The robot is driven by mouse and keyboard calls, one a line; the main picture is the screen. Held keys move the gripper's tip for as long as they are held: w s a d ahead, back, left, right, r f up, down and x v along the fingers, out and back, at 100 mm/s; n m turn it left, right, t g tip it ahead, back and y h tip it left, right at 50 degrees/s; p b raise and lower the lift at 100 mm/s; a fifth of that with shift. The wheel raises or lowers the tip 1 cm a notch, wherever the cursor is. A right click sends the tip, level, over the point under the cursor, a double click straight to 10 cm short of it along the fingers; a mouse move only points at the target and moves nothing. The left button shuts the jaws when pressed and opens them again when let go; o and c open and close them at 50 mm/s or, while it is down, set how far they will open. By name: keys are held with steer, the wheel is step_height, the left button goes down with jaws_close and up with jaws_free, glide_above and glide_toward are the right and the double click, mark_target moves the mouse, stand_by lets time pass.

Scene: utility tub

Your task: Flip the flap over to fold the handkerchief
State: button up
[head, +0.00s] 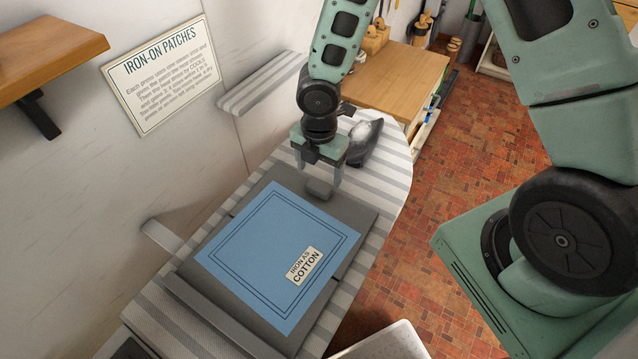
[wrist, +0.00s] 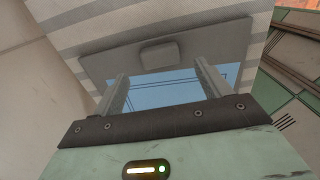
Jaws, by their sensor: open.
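The blue handkerchief (head: 262,247) lies flat and unfolded on a grey folding board (head: 205,283), with a dark double border line and an "IRON AS COTTON" label. The board's far part, the flap (head: 358,212), lies flat under the handkerchief's far portion. A raised grey tab (head: 320,189) sits at the flap's far edge; it also shows in the wrist view (wrist: 158,56). My gripper (head: 323,178) is open and empty, pointing down just above the tab, its fingers apart. In the wrist view the fingers (wrist: 162,72) frame blue cloth; contact with the tab cannot be told.
A striped ironing board (head: 390,180) bears everything. An iron (head: 364,140) stands just beyond my gripper. A grey bar (head: 225,318) runs along the folding board's near left side. A wall with a sign (head: 160,70) is at left; a wooden cabinet (head: 400,85) stands behind.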

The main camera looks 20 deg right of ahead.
mark_target(319, 186)
step_height(319, 186, down, 6)
steer(key=shift+r, duration=0.1)
steer(key=shift+c, duration=0.3)
